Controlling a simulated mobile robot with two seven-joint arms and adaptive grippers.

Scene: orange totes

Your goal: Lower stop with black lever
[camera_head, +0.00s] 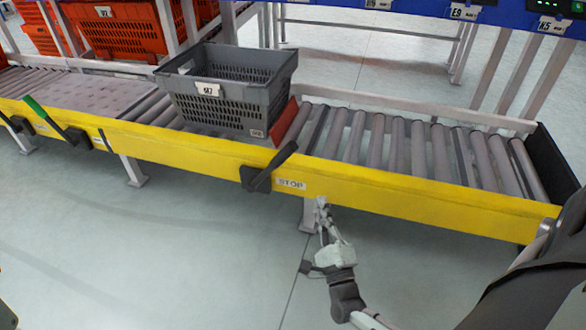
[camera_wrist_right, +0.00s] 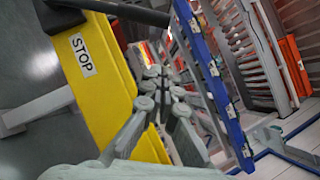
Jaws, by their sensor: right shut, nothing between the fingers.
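The black lever (camera_head: 270,168) is on the yellow front rail beside the STOP label (camera_head: 291,184), its handle tilted up to the right. The raised red stop plate (camera_head: 288,122) stands between the rollers, at the right end of a grey tote (camera_head: 225,92). My right gripper (camera_head: 321,203) is shut and empty, in front of the rail, below and right of the lever, apart from it. In the right wrist view the lever (camera_wrist_right: 120,12) shows at the top, partly cut off, with the STOP label (camera_wrist_right: 82,55) below. My left gripper is not in view.
The yellow rail (camera_head: 400,193) runs along the roller conveyor. A green-handled lever (camera_head: 42,113) and another black lever are at the left. Orange totes (camera_head: 118,27) stand on racks behind. Rollers right of the stop are empty.

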